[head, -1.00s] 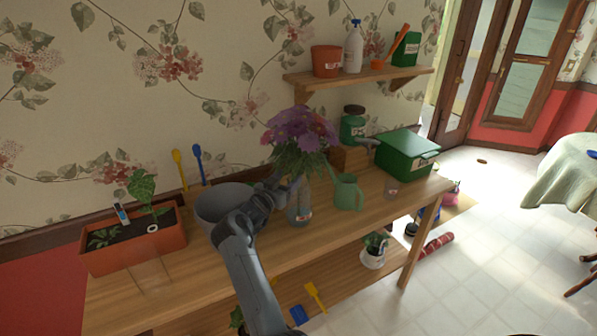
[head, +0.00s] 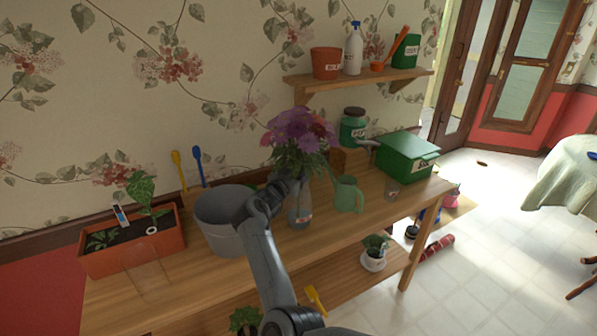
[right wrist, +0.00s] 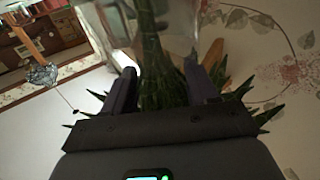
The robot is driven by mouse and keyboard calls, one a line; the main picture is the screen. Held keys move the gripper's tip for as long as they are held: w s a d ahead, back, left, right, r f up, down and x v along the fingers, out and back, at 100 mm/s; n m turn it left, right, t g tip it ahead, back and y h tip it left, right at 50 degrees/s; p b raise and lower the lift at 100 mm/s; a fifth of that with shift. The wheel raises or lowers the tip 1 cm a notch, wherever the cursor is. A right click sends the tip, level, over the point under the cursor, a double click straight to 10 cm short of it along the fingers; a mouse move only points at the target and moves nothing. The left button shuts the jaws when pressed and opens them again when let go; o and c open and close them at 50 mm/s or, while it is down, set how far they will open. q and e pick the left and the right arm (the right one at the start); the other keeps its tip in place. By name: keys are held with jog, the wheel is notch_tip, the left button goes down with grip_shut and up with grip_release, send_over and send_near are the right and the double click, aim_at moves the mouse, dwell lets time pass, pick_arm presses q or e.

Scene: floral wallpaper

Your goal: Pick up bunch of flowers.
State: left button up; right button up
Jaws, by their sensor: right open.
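The bunch of purple and pink flowers (head: 300,135) stands upright in a clear glass vase (head: 301,216) on the wooden potting table (head: 180,285). My right gripper (head: 292,184) is at the stems just above the vase, beside the left part of the bunch. In the right wrist view, the gripper (right wrist: 160,75) is open, with a dark finger on each side of the green stems (right wrist: 152,75). The glass (right wrist: 180,25) shows beyond the fingertips. I cannot tell whether the fingers touch the stems. My left gripper is not in view.
A grey bucket (head: 222,240) stands close left of my arm. A green watering can (head: 347,195) stands close right of the vase. A planter (head: 130,262) is at the left and a green box (head: 405,160) at the right. A shelf (head: 350,82) hangs above.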

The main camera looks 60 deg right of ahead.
grip_shut()
jog(key=shift+r, duration=0.1)
